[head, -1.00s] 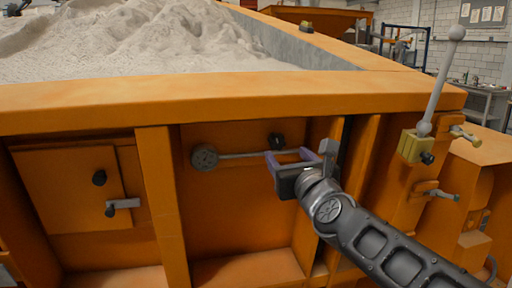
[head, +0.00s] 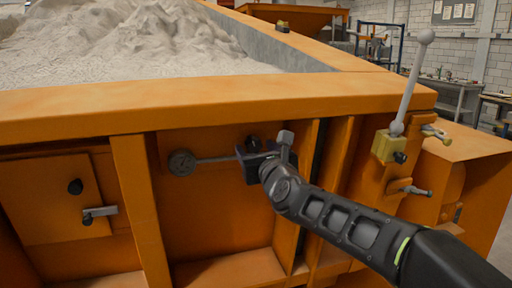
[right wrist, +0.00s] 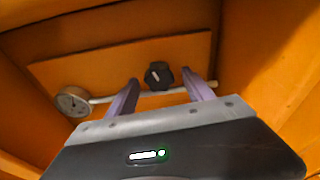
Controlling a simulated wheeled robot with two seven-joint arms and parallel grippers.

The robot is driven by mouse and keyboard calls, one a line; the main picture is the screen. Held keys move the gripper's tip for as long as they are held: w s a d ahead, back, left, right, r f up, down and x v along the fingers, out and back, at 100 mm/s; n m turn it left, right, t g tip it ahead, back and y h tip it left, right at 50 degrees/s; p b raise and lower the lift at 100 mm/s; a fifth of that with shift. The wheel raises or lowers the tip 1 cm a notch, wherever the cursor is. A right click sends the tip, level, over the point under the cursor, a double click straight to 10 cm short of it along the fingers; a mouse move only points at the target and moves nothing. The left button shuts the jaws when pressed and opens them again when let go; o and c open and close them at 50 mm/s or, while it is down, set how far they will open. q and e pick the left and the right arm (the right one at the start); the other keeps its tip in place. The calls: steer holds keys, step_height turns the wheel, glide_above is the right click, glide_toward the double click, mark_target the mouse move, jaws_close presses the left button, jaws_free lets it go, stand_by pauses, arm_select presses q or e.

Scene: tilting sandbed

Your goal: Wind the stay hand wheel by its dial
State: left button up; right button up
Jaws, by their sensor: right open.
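A small black knob with a pale mark, which looks like the hand wheel (right wrist: 158,75), sits on the orange recessed panel; in the head view it shows just above my gripper (head: 254,142). A round grey dial (head: 181,163) is left of it, with a pale rod running right from it; the dial also shows in the right wrist view (right wrist: 73,100). My right gripper (right wrist: 160,78) is open, its two purple fingers pointing at the panel on either side of the knob. Whether they touch it I cannot tell. My left gripper is out of view.
Upright orange ribs (head: 140,205) bound the recess, and the sandbed's thick rim (head: 200,100) overhangs it. A hatch (head: 50,195) with a knob and latch is at left. A ball-topped lever (head: 411,85) on a yellow block stands at right.

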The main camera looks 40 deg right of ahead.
steer(key=shift+c, duration=0.2)
jaws_close()
stand_by(0.5)
steer(key=shift+n, duration=0.3)
steer(key=n+h, duration=0.1)
steer(key=n, duration=0.1)
steer(key=shift+n, duration=0.3)
steer(key=n+h+b, duration=0.1)
steer(key=n, duration=0.3)
steer(key=n+h+b, duration=0.1)
steer(key=n+b, duration=0.1)
steer(key=n, duration=0.1)
steer(key=shift+f+n, duration=0.1)
steer(key=shift+n, duration=0.3)
steer(key=n+b, duration=0.1)
steer(key=n, duration=0.2)
steer(key=shift+b, duration=0.4)
steer(key=shift+n+t+h+b, duration=0.3)
steer(key=shift+n+b, duration=0.2)
steer(key=shift+n, duration=0.8)
